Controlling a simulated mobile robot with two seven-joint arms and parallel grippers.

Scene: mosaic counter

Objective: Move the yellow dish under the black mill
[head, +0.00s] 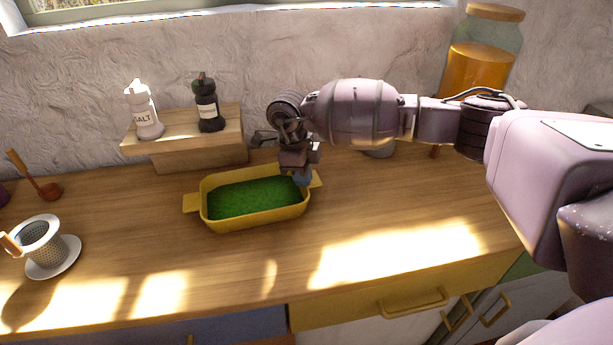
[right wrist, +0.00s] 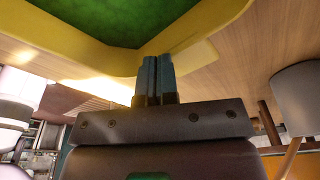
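The yellow dish (head: 258,222), oblong with two tab handles and a green inside, sits on the counter in front of and to the right of a small wooden shelf. The black mill (head: 208,106) stands upright on that shelf, near its right end. My right gripper (head: 302,178) is at the dish's right end, by the handle. In the right wrist view its fingers (right wrist: 156,78) are close together over the dish's yellow edge (right wrist: 105,62) and look shut on it; the exact contact is partly hidden. My left gripper is not in view.
A white salt mill (head: 144,112) stands left of the black mill on the wooden shelf (head: 176,124). A white strainer cup on a saucer (head: 66,268) is at left. A large orange-filled jar (head: 480,62) stands at the back right. The counter in front of the dish is clear.

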